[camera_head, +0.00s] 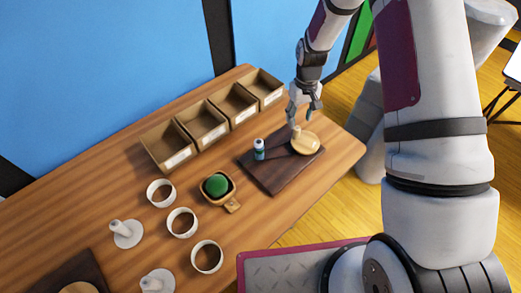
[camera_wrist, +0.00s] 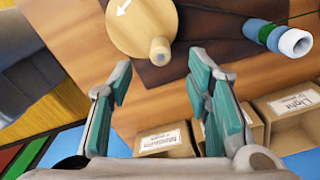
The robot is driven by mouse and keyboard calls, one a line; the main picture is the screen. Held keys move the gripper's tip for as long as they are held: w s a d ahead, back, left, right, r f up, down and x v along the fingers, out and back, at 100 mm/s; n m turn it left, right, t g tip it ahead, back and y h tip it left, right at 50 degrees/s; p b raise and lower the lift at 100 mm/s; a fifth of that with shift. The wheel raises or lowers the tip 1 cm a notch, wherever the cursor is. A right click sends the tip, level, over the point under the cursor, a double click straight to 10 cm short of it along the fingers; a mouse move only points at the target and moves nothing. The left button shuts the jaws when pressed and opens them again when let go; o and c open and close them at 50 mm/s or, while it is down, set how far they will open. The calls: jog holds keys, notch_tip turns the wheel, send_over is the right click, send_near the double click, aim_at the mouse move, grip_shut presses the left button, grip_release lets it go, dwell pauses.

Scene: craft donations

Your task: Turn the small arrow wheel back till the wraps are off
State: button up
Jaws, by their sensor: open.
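The arrow wheel (camera_head: 306,143) is a pale wooden disc on a dark board (camera_head: 268,173) at the right of the table. In the wrist view the wheel (camera_wrist: 138,24) shows a white arrow and an upright round peg (camera_wrist: 160,50) near its rim. Beside it is a small white spool (camera_head: 259,150) with blue-green bands. In the wrist view a thin dark cord runs at the spool (camera_wrist: 280,38); I cannot count its wraps. My gripper (camera_head: 303,108) is open and empty above the wheel. In the wrist view the peg lies ahead, between the lines of my fingers (camera_wrist: 160,82), apart from them.
A row of labelled open boxes (camera_head: 203,124) stands behind the board. A wooden holder with a green ball (camera_head: 216,186) and several white cups (camera_head: 182,223) stand left of it. White stands (camera_head: 126,234) are at the front left. The table's right edge is near the wheel.

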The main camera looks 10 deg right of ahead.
aim_at(298, 128)
jog(key=shift+f+b, duration=0.9)
jog(key=shift+f, duration=2.9)
jog(key=c, duration=1)
